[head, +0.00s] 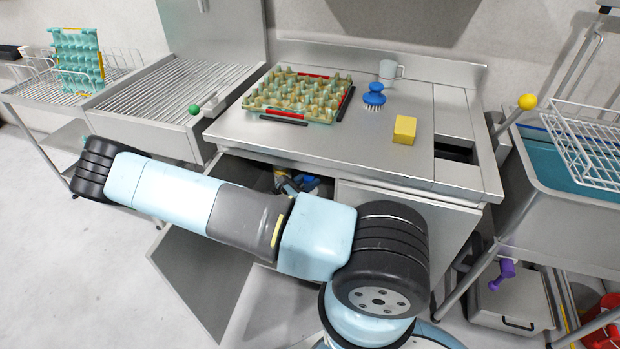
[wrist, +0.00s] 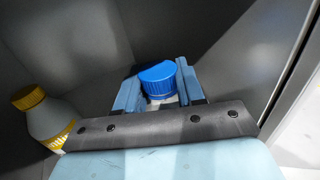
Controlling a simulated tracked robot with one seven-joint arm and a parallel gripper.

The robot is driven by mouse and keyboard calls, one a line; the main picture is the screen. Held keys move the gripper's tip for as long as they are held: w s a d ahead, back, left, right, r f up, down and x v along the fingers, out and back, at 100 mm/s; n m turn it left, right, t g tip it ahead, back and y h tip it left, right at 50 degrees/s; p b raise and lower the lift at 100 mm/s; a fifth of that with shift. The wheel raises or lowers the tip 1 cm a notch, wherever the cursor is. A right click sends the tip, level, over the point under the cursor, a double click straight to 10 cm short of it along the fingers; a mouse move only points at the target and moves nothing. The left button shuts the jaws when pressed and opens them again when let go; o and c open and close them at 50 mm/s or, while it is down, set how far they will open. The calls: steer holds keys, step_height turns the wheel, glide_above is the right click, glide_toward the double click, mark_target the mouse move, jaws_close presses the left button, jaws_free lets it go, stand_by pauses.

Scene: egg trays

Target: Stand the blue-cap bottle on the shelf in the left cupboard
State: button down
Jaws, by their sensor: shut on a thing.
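The blue-cap bottle (wrist: 160,78) sits between the two fingers of my gripper (wrist: 160,88) in the wrist view. The fingers are shut on it, and mostly its cap shows. Its lower part is hidden, so I cannot tell whether its base touches the shelf. My gripper is inside the left cupboard (head: 190,275), whose door hangs open under the counter. In the head view, the blue cap (head: 311,182) shows small in the dark opening, partly covered by my arm. The shelf surface is hard to make out.
A white bottle with a yellow cap (wrist: 44,115) stands left of my gripper, close to it. Grey cupboard walls are near on both sides.

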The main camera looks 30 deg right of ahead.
steer(key=shift+w+d, duration=0.85)
steer(key=shift+f, duration=0.3)
steer(key=c, duration=0.6)
jaws_free()
steer(key=shift+c, duration=0.2)
steer(key=v, duration=0.7)
steer(key=shift+a, duration=0.25)
